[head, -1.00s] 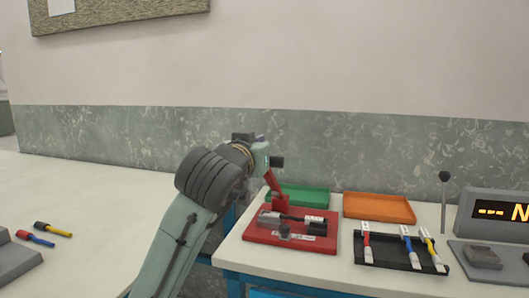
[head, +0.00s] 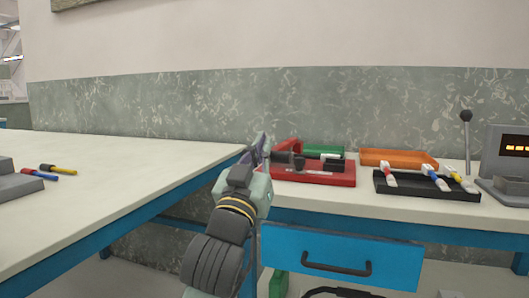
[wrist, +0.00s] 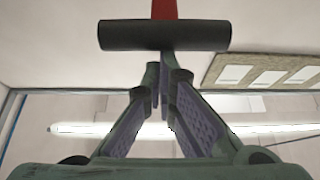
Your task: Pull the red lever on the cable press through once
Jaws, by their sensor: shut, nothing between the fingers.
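The cable press has a red base (head: 332,180) on the right-hand bench. Its red lever (head: 287,146) leans low over the press's left side, with a dark crossbar handle (head: 290,158) at its end. In the wrist view the black handle (wrist: 165,35) lies crosswise beyond my fingertips, with the red shaft (wrist: 164,8) behind it. My gripper (head: 262,145) points upward just left of the handle. Its fingers (wrist: 164,85) come together at the tips, shut and empty. I cannot tell whether they touch the handle.
A green tray (head: 325,150) and an orange tray (head: 399,151) stand behind. A black rack (head: 425,190) with several cables is to the right, near a thin upright stick with a dark knob (head: 466,116). The left table (head: 120,175) and a blue drawer (head: 330,255) border my arm.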

